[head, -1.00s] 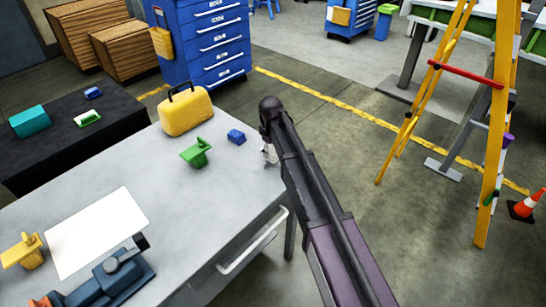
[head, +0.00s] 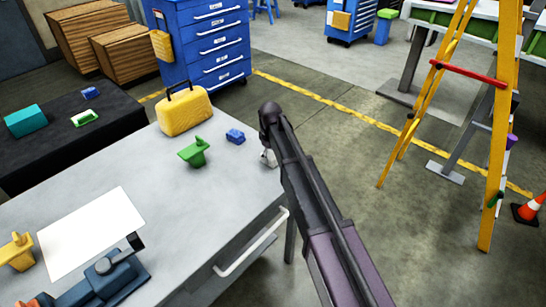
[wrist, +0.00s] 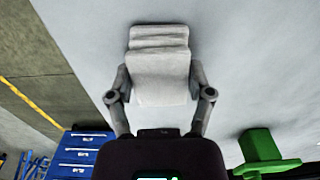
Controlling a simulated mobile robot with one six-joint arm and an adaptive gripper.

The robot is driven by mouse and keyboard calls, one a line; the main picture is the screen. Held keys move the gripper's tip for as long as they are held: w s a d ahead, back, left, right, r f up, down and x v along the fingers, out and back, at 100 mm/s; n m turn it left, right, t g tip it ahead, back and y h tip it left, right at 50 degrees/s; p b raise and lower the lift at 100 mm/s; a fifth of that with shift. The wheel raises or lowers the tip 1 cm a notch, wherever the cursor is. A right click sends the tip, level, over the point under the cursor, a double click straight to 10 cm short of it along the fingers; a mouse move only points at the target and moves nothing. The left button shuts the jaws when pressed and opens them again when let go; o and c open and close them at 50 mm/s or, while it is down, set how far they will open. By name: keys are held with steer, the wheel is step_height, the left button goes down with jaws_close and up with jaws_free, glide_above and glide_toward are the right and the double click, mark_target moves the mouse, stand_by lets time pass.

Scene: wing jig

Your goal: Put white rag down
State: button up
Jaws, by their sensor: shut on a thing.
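The white rag (wrist: 160,65) is folded in layers and sits between the two fingers of my gripper (wrist: 158,84) in the wrist view. My gripper is shut on it, over the grey table top (wrist: 255,65). In the head view only a small pale bit by the gripper (head: 268,158) shows at the table's right edge. My arm hides the rest there. I cannot tell whether the rag touches the table.
A green part (head: 194,152), a blue block (head: 235,137) and a yellow case (head: 185,112) stand on the table near the gripper. A white sheet (head: 90,232) and a blue vise (head: 105,278) are at the near left. A yellow ladder (head: 497,150) stands to the right.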

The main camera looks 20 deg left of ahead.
mark_target(271, 155)
steer(key=shift+f, duration=0.2)
steer(key=o, duration=1)
steer(key=shift+r, duration=0.1)
steer(key=shift+r, duration=0.2)
step_height(271, 155, up, 12)
steer(key=p, duration=1.2)
steer(key=shift+w, duration=0.1)
